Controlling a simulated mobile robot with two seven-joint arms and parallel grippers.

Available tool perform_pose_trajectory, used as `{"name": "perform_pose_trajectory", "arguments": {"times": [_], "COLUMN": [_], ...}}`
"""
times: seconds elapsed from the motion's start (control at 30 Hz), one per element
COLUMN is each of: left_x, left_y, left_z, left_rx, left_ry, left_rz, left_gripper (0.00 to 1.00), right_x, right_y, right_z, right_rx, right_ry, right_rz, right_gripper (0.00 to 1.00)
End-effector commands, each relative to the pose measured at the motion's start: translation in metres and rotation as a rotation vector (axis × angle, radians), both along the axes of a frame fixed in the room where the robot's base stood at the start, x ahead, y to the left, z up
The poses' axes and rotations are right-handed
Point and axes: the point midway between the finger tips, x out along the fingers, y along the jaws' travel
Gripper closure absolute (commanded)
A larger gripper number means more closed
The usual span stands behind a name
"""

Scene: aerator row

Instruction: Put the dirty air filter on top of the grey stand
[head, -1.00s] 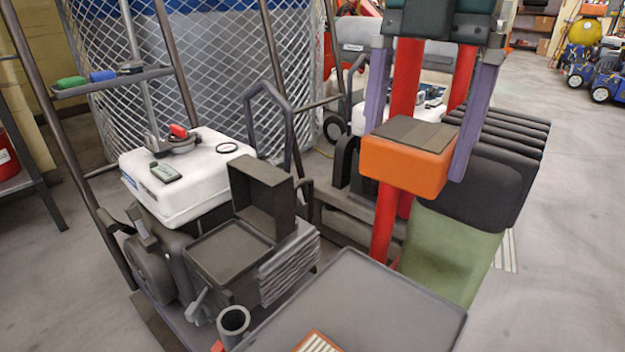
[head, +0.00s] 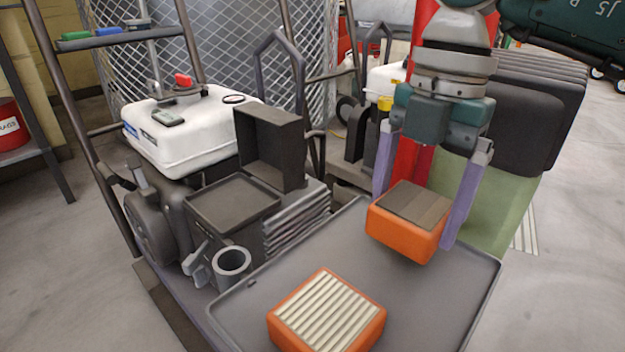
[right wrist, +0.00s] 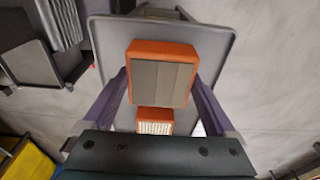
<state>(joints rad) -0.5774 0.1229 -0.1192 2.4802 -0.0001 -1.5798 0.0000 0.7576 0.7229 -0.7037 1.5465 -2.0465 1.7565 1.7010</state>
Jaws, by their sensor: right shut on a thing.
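My right gripper (head: 413,218) is shut on an orange-framed filter with a dull grey-brown top, the dirty air filter (head: 398,234). Its two purple fingers grip opposite sides. The filter is held level or nearly so, over the back right part of a flat grey tray-like top (head: 260,318), probably the grey stand. The gap below it is hard to judge. The right wrist view also shows the dirty filter (right wrist: 160,72) between the fingers, with the grey top (right wrist: 108,45) beyond. My left gripper is not in view.
A second orange filter with clean cream pleats (head: 326,312) lies on the grey top at the front. The middle of the top is bare.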

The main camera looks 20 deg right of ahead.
Motion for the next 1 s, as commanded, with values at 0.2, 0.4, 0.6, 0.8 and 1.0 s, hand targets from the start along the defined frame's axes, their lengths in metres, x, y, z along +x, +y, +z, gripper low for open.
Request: {"name": "perform_pose_trajectory", "arguments": {"times": [0.2, 0.4, 0.6, 0.8, 1.0], "left_x": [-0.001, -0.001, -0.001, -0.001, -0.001], "left_y": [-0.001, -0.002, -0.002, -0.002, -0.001], "left_z": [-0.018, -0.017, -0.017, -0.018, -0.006], "left_rx": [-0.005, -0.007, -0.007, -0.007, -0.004], "left_ry": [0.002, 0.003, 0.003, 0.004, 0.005], "left_rz": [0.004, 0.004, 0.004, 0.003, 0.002], "left_gripper": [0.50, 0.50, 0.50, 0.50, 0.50], "right_x": [0.000, 0.000, 0.000, 0.000, 0.000], "right_y": [0.001, 0.000, 0.000, 0.000, -0.001], "right_z": [-0.030, -0.028, -0.031, -0.031, -0.013], "right_rx": [0.001, 0.001, 0.001, 0.001, 0.000], "right_ry": [0.000, 0.000, 0.001, 0.001, 0.000], "right_rz": [0.001, 0.001, 0.001, 0.001, 0.001], "right_gripper": [0.64, 0.64, 0.01, 0.00, 0.00]}}
